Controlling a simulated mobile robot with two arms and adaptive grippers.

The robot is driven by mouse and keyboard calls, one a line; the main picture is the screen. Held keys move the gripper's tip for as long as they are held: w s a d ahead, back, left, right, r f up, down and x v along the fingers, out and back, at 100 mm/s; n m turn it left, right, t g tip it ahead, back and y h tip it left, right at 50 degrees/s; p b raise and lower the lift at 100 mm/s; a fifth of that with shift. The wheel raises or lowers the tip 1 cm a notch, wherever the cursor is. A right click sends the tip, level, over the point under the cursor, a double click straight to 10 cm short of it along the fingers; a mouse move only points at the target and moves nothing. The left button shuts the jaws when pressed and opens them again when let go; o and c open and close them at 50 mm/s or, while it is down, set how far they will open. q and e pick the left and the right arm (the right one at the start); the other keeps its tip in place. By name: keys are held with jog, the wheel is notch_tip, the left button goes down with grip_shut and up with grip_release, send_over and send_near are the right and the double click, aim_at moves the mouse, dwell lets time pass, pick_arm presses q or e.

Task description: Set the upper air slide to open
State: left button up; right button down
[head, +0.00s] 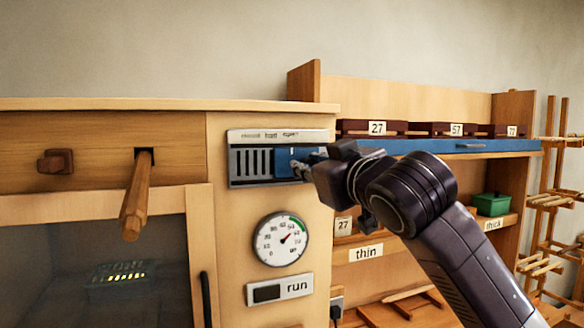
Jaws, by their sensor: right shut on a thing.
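The air slide panel (233,165) is a metal-framed plate on the front of the wooden cabinet, with dark vertical slots showing on its left. Small labels run along its top; they look like closed, half and open. The blue slide (283,166) sits at the right part of the panel, roughly under the rightmost label. My right gripper (300,166) reaches in from the right and is shut on the blue slide, hiding its right portion. My left gripper is out of view.
A round gauge (281,239) and a run switch (280,289) sit below the panel. A wooden handle (135,200) juts out at left above a glass door (110,275). Shelves with a blue rail (480,146) and a green box (491,205) stand at right.

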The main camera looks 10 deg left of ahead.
jog(key=c, duration=1.9)
grip_release()
jog(key=shift+w+d, duration=0.2)
jog(key=shift+d, duration=0.1)
jog(key=shift+o, duration=1.1)
jog(key=shift+s, duration=0.15)
jog(key=shift+s+d, duration=0.15)
jog(key=shift+s, duration=0.1)
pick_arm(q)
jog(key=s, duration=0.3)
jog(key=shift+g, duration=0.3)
pick_arm(e)
jog(key=v, duration=1.1)
jog(key=shift+d, duration=0.2)
